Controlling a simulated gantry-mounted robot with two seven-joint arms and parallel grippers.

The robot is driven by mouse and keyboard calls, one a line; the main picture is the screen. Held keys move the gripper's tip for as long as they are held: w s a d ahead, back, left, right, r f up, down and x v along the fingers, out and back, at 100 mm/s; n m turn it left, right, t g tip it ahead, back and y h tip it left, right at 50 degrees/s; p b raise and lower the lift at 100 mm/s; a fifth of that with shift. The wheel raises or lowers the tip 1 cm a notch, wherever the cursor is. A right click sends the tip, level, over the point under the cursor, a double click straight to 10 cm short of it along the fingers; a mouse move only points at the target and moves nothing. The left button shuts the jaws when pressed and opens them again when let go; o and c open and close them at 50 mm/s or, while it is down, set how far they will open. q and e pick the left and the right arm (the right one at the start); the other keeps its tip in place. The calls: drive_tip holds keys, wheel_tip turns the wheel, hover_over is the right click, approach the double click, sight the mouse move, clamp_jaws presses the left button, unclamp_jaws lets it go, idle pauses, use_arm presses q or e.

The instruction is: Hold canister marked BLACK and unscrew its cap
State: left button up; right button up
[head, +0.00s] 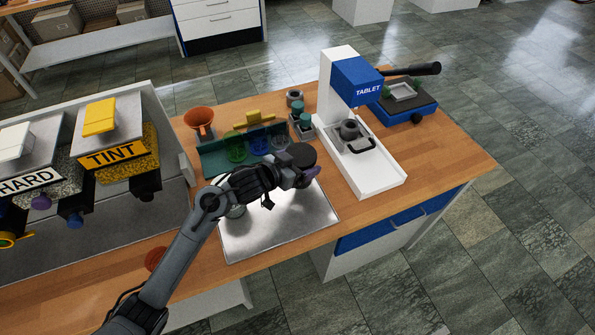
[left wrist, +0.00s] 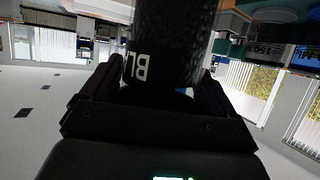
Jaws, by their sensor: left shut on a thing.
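The canister marked BLACK (left wrist: 170,45) is dark and speckled, with a black band where the white letters "BL" show in the left wrist view. My left gripper (left wrist: 158,88) is shut on it, with a finger on either side. In the head view the left gripper (head: 298,177) is over the metal sheet, and the canister's dark round top (head: 301,155) shows just beyond it. The rest of the canister is hidden by the gripper there. I cannot make out the cap's edge. My right gripper is in neither view.
A metal sheet (head: 285,225) lies on the wooden bench. Behind it are a green rack (head: 215,163) with coloured cups and an orange funnel (head: 200,122). A white TABLET press (head: 375,181) stands right. TINT and HARD dispensers (head: 114,153) stand left.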

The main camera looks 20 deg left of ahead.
use_arm(q)
drive_tip(key=shift+w+a+f, duration=0.2)
drive_tip(key=shift+a+f, duration=0.25)
drive_tip(key=shift+a, duration=0.05)
drive_tip(key=shift+f+b, duration=0.5)
drive_tip(key=shift+f, duration=1.35)
drive_tip(key=shift+f, duration=0.15)
drive_tip(key=o, duration=1.8)
